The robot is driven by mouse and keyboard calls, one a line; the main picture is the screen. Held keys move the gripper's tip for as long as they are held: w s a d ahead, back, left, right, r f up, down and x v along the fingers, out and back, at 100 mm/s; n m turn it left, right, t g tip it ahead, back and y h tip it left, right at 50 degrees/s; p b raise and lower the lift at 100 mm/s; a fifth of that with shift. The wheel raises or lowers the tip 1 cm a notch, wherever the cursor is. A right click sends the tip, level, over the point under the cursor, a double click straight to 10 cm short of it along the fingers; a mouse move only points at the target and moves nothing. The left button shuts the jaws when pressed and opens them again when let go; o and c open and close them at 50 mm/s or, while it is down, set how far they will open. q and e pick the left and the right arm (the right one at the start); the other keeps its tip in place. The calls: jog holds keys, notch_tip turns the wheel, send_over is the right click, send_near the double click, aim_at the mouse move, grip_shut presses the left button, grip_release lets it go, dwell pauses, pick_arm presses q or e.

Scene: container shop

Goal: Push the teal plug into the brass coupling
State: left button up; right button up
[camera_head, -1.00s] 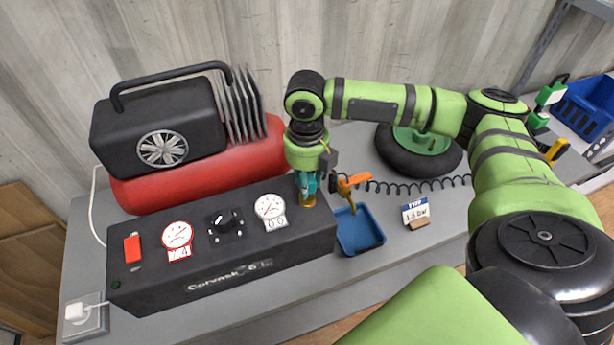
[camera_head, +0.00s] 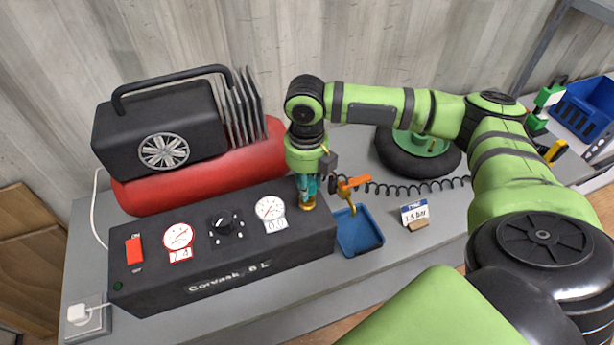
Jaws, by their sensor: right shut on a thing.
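The brass coupling (camera_head: 307,203) sits on top of the black control box near its right end. My right gripper (camera_head: 308,190) points straight down over it and is shut on the teal plug (camera_head: 303,182). The plug is upright, in line with the coupling and at its mouth. The gripper fingers hide part of the plug, so I cannot tell how deep it sits. My left gripper is not in view.
The control box (camera_head: 221,268) has gauges, a knob and a red switch. A red tank with a black motor (camera_head: 155,127) stands behind. Right of the box are an orange-handled valve (camera_head: 353,183), a blue tray (camera_head: 376,243), a pressure card (camera_head: 414,211) and a wheel (camera_head: 418,160).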

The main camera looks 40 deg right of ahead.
jog(key=shift+p, duration=0.35)
jog(key=shift+f, duration=0.55)
dwell(0.3)
jog(key=o, duration=1.1)
jog(key=shift+o, duration=0.2)
jog(key=shift+r, duration=0.1)
notch_tip(320, 180, up, 12)
